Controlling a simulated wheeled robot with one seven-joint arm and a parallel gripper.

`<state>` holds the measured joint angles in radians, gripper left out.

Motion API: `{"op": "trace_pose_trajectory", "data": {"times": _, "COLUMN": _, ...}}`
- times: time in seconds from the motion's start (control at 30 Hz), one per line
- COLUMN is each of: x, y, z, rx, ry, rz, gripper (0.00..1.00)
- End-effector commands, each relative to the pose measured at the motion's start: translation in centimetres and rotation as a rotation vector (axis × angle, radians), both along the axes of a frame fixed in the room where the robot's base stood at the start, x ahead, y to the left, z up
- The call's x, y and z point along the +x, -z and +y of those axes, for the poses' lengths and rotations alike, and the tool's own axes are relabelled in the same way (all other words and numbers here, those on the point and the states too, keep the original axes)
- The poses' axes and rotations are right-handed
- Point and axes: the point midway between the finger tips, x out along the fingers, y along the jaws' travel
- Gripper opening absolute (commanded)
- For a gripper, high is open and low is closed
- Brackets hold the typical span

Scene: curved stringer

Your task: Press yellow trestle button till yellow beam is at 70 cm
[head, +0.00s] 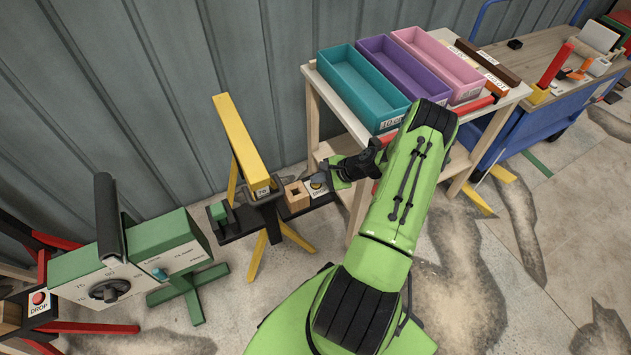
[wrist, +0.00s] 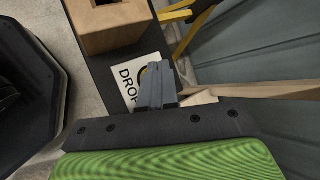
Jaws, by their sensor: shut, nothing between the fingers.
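The yellow beam (head: 240,140) lies along the top of the yellow trestle (head: 265,240), in front of the wall. A small number plate (head: 262,191) on its near end looks like 70, but is too small to read surely. A dark ledge carries a white DROP plate (wrist: 128,88) with a yellow button (head: 317,183). My gripper (head: 322,179) is shut and empty, with its fingertips over the button. In the wrist view the grey fingers (wrist: 158,70) cover most of the button; I cannot tell whether they touch it.
A wooden block with a square hole (head: 297,195) sits on the ledge beside the plate; it also shows in the wrist view (wrist: 112,30). A green machine with a dial (head: 140,262) stands left. A wooden rack with teal, purple and pink trays (head: 365,85) stands right, close to my arm.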

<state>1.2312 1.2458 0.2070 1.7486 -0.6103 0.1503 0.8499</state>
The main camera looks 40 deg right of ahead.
Motion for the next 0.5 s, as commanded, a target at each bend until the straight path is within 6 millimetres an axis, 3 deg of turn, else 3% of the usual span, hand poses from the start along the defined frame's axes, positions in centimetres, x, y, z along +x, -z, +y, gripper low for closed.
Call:
{"op": "trace_pose_trajectory", "data": {"times": 0.27, "x": 0.0, "y": -0.3, "z": 0.0, "rx": 0.0, "ry": 0.0, "rz": 0.0, "gripper": 0.0}}
{"op": "trace_pose_trajectory", "data": {"times": 0.5, "x": 0.0, "y": -3.0, "z": 0.0, "rx": 0.0, "ry": 0.001, "rz": -0.001, "gripper": 0.0}}
